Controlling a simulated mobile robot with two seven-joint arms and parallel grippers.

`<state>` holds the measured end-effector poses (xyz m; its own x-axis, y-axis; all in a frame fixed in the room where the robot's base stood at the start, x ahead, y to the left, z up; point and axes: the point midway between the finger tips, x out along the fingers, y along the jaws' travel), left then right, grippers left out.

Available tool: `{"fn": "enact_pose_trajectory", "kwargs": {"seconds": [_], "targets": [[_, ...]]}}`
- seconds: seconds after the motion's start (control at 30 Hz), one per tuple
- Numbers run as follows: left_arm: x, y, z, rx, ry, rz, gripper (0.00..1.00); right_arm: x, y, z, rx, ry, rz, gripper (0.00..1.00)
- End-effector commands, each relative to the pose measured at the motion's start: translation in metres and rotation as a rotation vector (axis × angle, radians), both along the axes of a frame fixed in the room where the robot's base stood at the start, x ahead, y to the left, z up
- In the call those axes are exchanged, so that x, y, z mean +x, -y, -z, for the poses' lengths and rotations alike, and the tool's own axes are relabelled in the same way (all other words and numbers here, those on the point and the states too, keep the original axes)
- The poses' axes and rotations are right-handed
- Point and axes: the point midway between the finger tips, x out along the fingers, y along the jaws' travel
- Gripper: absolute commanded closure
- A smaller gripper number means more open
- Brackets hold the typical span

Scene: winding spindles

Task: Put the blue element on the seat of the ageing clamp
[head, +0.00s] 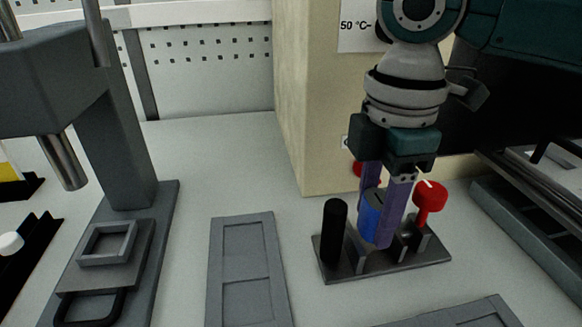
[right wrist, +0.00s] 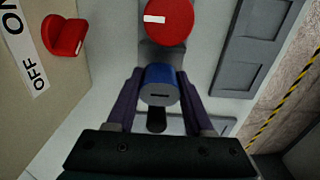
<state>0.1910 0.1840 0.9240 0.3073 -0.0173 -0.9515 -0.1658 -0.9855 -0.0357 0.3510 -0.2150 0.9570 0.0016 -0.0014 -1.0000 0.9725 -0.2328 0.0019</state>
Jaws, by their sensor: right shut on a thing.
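The blue element (head: 373,213) is a short blue cylinder with a grey, slotted end face; it also shows in the right wrist view (right wrist: 160,86). My right gripper (head: 382,230) points down and is shut on it, with one purple finger on each side. The gripper and element are over the ageing clamp (head: 345,270), a dark base plate with small uprights, a black post (head: 334,230) and a red knob (head: 430,197). The fingers hide the seat, so I cannot tell whether the element touches it. My left gripper is not in view.
A beige cabinet (head: 318,130) with a "50 °C" label and red switch stands close behind. A grey press (head: 112,140) is at left. A flat grey two-pocket tray (head: 241,265) lies left of the clamp. A dark rail (head: 520,230) is at right.

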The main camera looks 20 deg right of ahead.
Motion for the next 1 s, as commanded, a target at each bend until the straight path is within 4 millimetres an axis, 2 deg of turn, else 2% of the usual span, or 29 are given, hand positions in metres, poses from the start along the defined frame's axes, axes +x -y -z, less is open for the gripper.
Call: {"fn": "enact_pose_trajectory", "kwargs": {"seconds": [0.03,0.1,0.2,0.6,0.63,0.87,1.0], "targets": [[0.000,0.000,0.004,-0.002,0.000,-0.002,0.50,-0.001,0.000,0.012,-0.001,-0.003,-0.001,1.00],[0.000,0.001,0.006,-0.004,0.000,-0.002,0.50,-0.001,0.000,0.023,0.000,-0.003,0.000,1.00],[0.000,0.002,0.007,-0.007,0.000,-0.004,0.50,0.000,0.000,0.032,0.000,-0.001,0.000,1.00],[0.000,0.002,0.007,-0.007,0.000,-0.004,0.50,0.000,0.000,0.036,-0.001,-0.001,-0.001,1.00],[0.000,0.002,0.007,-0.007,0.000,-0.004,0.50,0.000,0.000,0.035,-0.001,-0.001,-0.001,0.45],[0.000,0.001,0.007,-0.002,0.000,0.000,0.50,0.000,0.000,0.035,-0.001,0.000,-0.001,0.19],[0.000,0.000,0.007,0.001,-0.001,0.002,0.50,0.000,0.000,0.035,-0.001,0.000,-0.001,0.18]]}}
